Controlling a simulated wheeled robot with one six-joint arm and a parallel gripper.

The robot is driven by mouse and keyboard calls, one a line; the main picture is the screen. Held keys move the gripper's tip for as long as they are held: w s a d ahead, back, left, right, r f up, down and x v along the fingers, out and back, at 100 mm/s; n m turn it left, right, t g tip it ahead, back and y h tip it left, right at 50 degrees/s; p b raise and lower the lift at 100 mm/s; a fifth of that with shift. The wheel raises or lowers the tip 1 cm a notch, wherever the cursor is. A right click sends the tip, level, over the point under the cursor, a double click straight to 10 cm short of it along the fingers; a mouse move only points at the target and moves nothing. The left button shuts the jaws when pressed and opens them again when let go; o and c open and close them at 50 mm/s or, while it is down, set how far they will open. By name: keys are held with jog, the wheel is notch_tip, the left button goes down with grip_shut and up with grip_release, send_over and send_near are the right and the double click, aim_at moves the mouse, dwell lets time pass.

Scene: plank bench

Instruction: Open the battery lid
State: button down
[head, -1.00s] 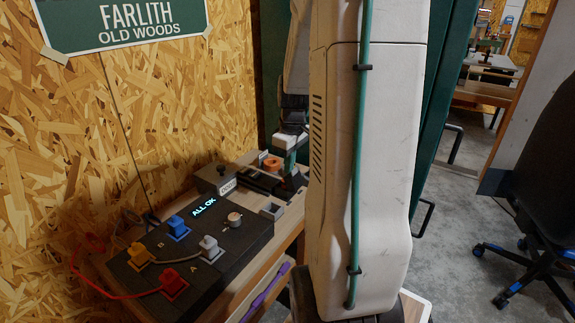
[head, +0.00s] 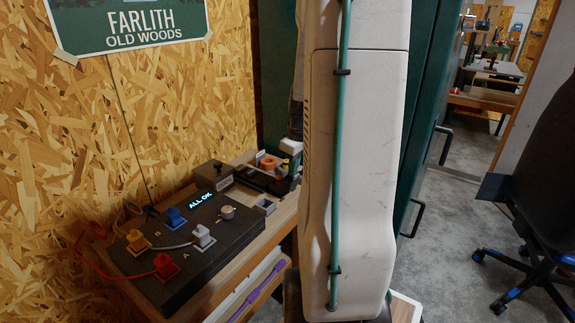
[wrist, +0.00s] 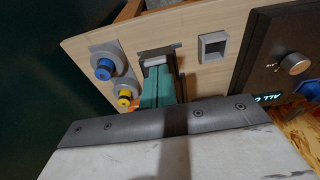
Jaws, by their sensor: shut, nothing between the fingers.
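My gripper (wrist: 156,85) shows in the wrist view as teal fingers, shut and empty. Its tips are over a pale block in a dark frame (wrist: 158,57) set on the light wooden bench top; whether they touch it I cannot tell. I cannot tell for sure which part is the battery lid. In the head view a small dark box (head: 213,175) with a knob and a pale label stands behind the control box (head: 205,235). My arm hides much of the bench's right end there, and only a little of the gripper shows.
The control box reads "ALL OK" and carries a round knob (head: 227,212) and coloured plugs with cables. A grey square socket (wrist: 212,47) sits beside the fingers. A blue-topped part (wrist: 104,68) and a yellow-topped part (wrist: 125,97) stand on the other side. A chipboard wall (head: 190,90) closes off the left.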

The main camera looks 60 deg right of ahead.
jog(key=shift+s+f, duration=0.35)
jog(key=shift+s, duration=0.25)
jog(key=shift+s+f, duration=0.35)
jog(key=shift+s, duration=0.2)
jog(key=shift+w+f, duration=0.25)
jog(key=shift+w, duration=0.5)
jog(key=shift+w+r, duration=0.2)
jog(key=shift+w, duration=0.05)
jog(key=w+r, duration=0.2)
jog(key=shift+w+r, duration=0.25)
jog(key=shift+w, duration=0.05)
jog(key=s+r, duration=0.5)
jog(key=s, duration=0.3)
jog(key=shift+r, duration=0.15)
jog(key=shift+a, duration=0.1)
